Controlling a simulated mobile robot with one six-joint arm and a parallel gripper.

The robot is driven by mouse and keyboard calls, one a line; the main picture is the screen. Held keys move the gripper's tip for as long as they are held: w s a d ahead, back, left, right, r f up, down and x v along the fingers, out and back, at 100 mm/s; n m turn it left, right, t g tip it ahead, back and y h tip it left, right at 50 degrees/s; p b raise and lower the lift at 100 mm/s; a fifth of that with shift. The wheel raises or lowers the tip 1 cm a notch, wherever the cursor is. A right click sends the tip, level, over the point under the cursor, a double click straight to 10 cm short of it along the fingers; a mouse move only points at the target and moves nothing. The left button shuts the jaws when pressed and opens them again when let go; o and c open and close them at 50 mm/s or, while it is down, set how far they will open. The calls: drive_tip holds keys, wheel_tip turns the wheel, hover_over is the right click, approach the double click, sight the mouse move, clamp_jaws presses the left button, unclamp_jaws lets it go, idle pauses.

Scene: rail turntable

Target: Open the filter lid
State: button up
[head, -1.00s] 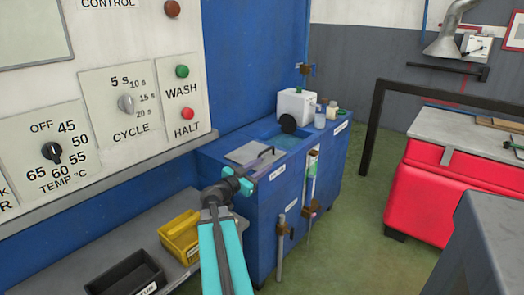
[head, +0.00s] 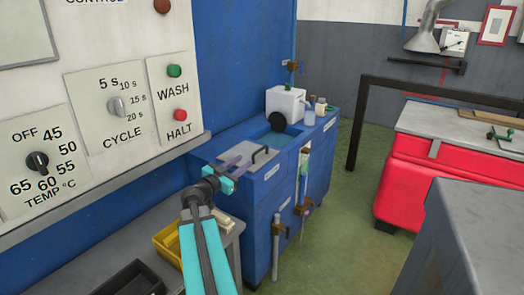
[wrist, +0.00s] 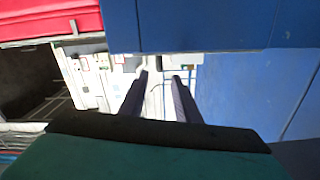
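The filter lid appears to be the grey plate (head: 236,150) lying flat on top of the blue cabinet, with a dark bar handle (head: 263,154) at its right side. It looks closed. My gripper (head: 236,162) is at the lid's near front edge, left of the handle. I cannot tell whether it touches the lid. In the wrist view my gripper (wrist: 161,75) shows two dark fingers apart with nothing between them. The lid and handle cannot be made out in the wrist view.
A blue tank opening (head: 279,138) with a dark disc and a white canister (head: 286,103) are behind the lid. Small bottles (head: 315,108) stand beside them. Pipes and valves (head: 301,208) run down the cabinet front. A yellow bin (head: 170,240) sits at left.

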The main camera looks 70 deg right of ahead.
sight(265, 147)
drive_tip(key=shift+p+x, duration=0.9)
drive_tip(key=shift+x, duration=5.9)
clamp_jaws()
